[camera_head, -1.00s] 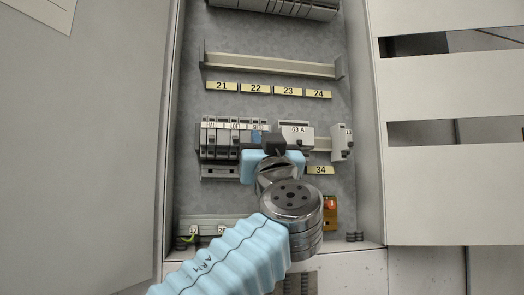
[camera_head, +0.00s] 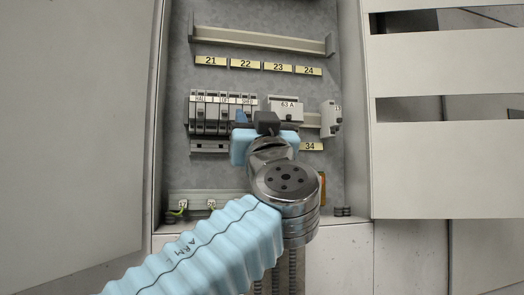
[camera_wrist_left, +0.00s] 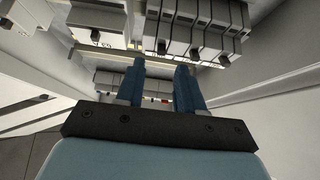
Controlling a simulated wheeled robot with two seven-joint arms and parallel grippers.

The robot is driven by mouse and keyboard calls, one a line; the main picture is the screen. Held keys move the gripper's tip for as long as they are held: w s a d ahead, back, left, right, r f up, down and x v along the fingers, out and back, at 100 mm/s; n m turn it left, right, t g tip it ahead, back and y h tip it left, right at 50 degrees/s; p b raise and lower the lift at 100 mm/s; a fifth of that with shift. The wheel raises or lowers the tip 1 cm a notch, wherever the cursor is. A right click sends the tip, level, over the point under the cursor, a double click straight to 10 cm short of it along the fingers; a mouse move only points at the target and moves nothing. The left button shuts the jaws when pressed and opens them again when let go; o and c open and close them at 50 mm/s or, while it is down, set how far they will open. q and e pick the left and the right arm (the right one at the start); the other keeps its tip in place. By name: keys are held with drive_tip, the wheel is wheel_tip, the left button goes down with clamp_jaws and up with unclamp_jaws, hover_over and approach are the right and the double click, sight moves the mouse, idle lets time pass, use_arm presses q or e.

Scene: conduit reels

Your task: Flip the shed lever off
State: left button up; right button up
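The row of breakers (camera_head: 210,113) sits on the middle rail of the open cabinet. The shed breaker (camera_head: 248,104) appears at its right end, its label partly readable as SHED. My left gripper (camera_head: 246,116) is in front of this end, a blue finger just below the label. In the left wrist view the two blue fingers (camera_wrist_left: 160,68) stand apart with nothing between them. Breakers with dark levers (camera_wrist_left: 205,28) lie just beyond the tips. The shed lever is hidden in the head view, and I cannot tell whether a finger touches it. My right gripper is out of view.
A 63 A block (camera_head: 287,108) stands right of the row, close to my gripper. A smaller unit (camera_head: 331,118) sits further right. An empty rail (camera_head: 258,38) runs above yellow labels (camera_head: 245,64). Cabinet walls bound both sides; a terminal strip (camera_head: 200,203) is below.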

use_arm(q)
drive_tip(key=b+v, duration=0.3)
drive_tip(key=v, duration=0.8)
